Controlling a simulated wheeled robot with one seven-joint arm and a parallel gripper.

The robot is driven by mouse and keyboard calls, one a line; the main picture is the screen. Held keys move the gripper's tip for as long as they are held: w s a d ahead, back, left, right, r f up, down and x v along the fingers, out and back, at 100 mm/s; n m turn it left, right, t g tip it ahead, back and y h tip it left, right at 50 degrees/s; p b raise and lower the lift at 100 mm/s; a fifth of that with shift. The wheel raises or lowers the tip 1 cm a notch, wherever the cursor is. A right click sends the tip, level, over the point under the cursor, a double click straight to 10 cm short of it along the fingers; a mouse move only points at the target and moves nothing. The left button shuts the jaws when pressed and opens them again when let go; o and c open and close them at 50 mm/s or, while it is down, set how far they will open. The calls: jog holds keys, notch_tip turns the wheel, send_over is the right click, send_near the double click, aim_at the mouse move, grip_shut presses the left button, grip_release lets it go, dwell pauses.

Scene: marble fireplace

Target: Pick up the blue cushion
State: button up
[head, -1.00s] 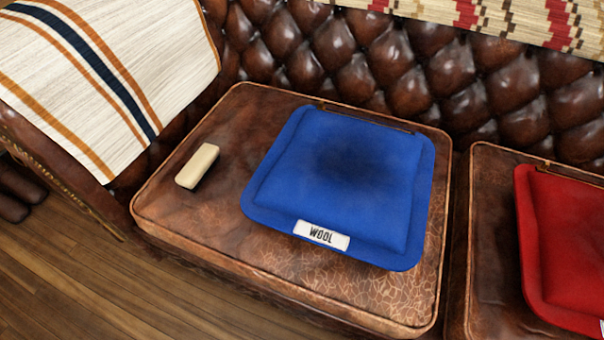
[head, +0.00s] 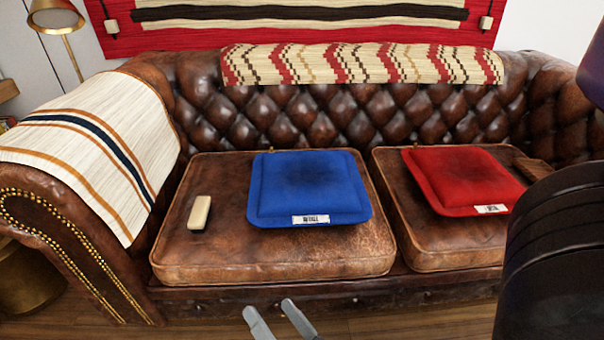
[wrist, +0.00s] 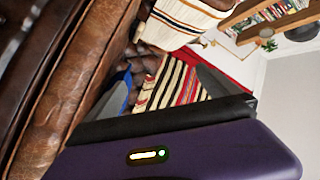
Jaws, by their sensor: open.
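The blue cushion (head: 308,186) lies flat on the left seat of a brown leather sofa, with a white label on its front edge. A small blue part of it (wrist: 122,77) shows beside a finger in the wrist view. My gripper (head: 272,318) is low in front of the sofa, below the seat's front edge in the head view, its two fingers apart and empty. It is clear of the cushion. In the wrist view its fingers (wrist: 165,90) stand at either side.
A red cushion (head: 463,180) lies on the right seat. A small cream block (head: 199,213) lies left of the blue cushion. A striped blanket (head: 92,150) covers the left armrest and another (head: 360,66) the backrest. A brass lamp (head: 58,20) stands at the back left.

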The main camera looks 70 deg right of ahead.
jog(key=w+d+m+g+h+p, duration=0.4)
jog(key=w+d+m+g+h, duration=0.15)
jog(key=d+m, duration=0.35)
jog(key=m+g+p, duration=0.5)
jog(key=m+g, duration=0.4)
send_near(284, 213)
jog(key=shift+t, duration=0.25)
jog(key=x, duration=0.2)
jog(key=w+x, duration=0.1)
jog(key=x, duration=0.1)
jog(key=shift+d, duration=0.1)
jog(key=shift+f+x, duration=0.2)
jog(key=shift+x, duration=1.05)
jog(key=shift+s+b+x, duration=0.15)
jog(key=shift+b+x, duration=0.25)
jog(key=shift+x, duration=0.55)
jog(key=shift+s+b+x, duration=0.2)
jog(key=shift+b+x, duration=0.2)
jog(key=shift+x, duration=0.55)
jog(key=shift+s+b+x, duration=0.15)
jog(key=shift+b+x, duration=0.25)
jog(key=shift+x, duration=0.55)
jog(key=shift+d, duration=0.1)
jog(key=shift+s, duration=0.1)
jog(key=c, duration=1.8)
jog(key=shift+r, duration=0.15)
jog(key=shift+c, duration=0.2)
